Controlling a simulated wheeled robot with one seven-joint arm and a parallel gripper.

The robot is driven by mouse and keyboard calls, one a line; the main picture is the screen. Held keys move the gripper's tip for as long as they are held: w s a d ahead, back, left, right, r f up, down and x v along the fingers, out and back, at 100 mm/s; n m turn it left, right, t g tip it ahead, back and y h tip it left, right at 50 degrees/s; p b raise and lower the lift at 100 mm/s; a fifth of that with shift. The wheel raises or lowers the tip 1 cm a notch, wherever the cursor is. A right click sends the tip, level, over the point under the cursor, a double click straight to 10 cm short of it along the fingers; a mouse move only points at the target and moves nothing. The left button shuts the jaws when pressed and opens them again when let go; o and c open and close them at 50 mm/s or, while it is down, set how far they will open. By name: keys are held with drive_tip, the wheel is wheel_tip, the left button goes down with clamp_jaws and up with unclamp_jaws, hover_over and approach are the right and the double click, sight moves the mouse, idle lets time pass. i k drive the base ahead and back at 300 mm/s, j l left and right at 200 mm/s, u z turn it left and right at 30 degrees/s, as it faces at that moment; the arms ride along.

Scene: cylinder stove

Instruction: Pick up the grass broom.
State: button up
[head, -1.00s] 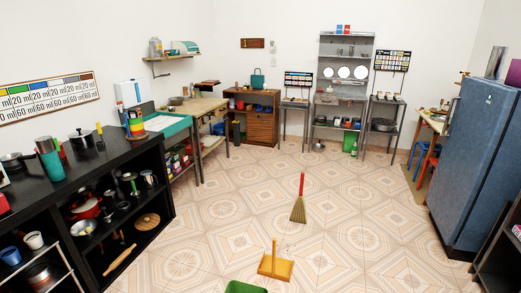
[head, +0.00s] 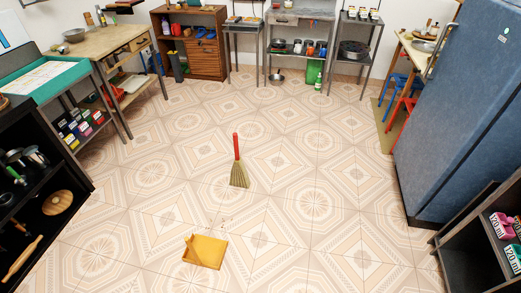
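The grass broom (head: 239,165) is in the middle of the tiled floor in the head view. It has a red handle pointing up and a fan of straw-coloured bristles at the bottom. It looks upright or slightly tilted, with nothing visible around it to hold it. A yellow-orange dustpan (head: 205,252) lies on the floor in front of it, apart from it, with small specks of debris between them. My gripper is not in view.
A blue fridge (head: 432,95) and a dark shelf (head: 480,235) stand at right. A black shelf (head: 72,165) and a wooden table (head: 88,50) are at left. A wooden cabinet (head: 190,45) and metal stands line the back.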

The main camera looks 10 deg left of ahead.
sight(239, 177)
drive_tip(key=i+u, duration=0.15)
drive_tip(key=i, duration=0.4)
drive_tip(key=i+l+u, duration=0.2)
drive_tip(key=i, duration=0.3)
drive_tip(key=i+l+u, duration=0.15)
drive_tip(key=i, duration=0.4)
drive_tip(key=i+l+u, duration=0.2)
drive_tip(key=i+u, duration=0.15)
drive_tip(key=u, duration=0.15)
drive_tip(key=i+l+u, duration=0.25)
drive_tip(key=u, duration=0.2)
drive_tip(key=i+l+u, duration=0.25)
drive_tip(key=l+u, duration=0.25)
drive_tip(key=i+l+u, duration=0.15)
drive_tip(key=l+u, duration=0.3)
drive_tip(key=i+l+u, duration=0.1)
drive_tip(key=l+u, duration=0.35)
drive_tip(key=l, duration=0.45)
